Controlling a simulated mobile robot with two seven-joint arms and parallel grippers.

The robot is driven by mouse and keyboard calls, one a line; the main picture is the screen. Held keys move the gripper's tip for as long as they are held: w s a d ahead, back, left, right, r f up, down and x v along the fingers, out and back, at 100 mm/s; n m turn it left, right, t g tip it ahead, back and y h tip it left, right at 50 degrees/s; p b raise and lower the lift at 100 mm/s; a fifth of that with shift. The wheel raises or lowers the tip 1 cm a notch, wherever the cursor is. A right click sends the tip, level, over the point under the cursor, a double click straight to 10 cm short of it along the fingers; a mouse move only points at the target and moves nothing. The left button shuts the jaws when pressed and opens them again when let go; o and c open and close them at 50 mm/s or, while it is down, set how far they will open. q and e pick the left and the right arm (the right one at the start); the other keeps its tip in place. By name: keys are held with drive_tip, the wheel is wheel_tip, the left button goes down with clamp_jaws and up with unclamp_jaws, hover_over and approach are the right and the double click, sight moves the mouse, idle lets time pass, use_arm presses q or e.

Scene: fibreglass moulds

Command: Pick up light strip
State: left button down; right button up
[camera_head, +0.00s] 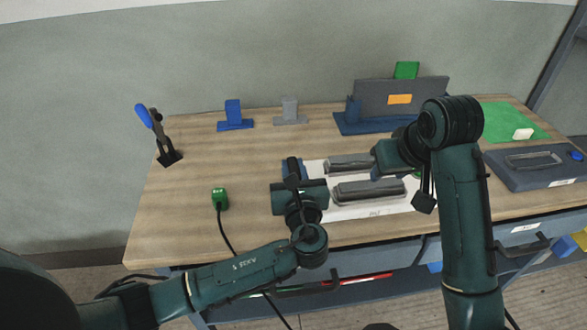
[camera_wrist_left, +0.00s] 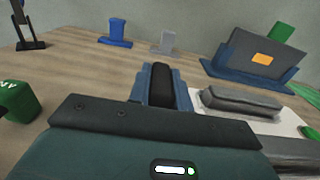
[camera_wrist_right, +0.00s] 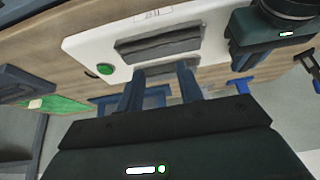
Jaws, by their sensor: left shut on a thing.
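Two grey bars lie on a white board (camera_head: 345,211): a rear bar (camera_head: 350,162) and a front bar (camera_head: 366,191). I cannot tell whether either is the light strip. My left gripper (camera_head: 292,168) is at the board's left edge, beside the bars. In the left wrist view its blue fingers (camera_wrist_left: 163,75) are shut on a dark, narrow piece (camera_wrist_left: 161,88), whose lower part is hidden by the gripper. My right gripper (camera_wrist_right: 158,78) is open at the board, its fingers apart on either side of a grey bar's near part (camera_wrist_right: 168,65). The head view mostly hides its fingertips.
A green block with a cable (camera_head: 220,198) lies left of my left gripper. A black stand with a blue knob (camera_head: 163,140), a blue block (camera_head: 234,116) and a grey block (camera_head: 290,110) stand behind. A dark panel (camera_head: 375,98) and a blue-grey fixture (camera_head: 515,175) are at right.

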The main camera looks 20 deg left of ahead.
idle(0.3)
drive_tip(key=o, duration=0.3)
drive_tip(key=shift+o, duration=0.3)
drive_tip(key=shift+w+a, duration=0.1)
drive_tip(key=shift+a, duration=0.1)
wheel_tip(320, 180, up, 4)
drive_tip(key=n+g+h, duration=0.2)
drive_tip(key=n+g, duration=0.3)
drive_tip(key=n, duration=1.3)
hover_over(367, 184)
drive_tip(key=f, duration=0.6)
drive_tip(key=shift+a+f, duration=0.15)
drive_tip(key=shift+a, duration=0.2)
drive_tip(key=f, duration=0.4)
drive_tip(key=shift+d+f, duration=0.1)
drive_tip(key=shift+d, duration=0.3)
drive_tip(key=shift+f, duration=0.6)
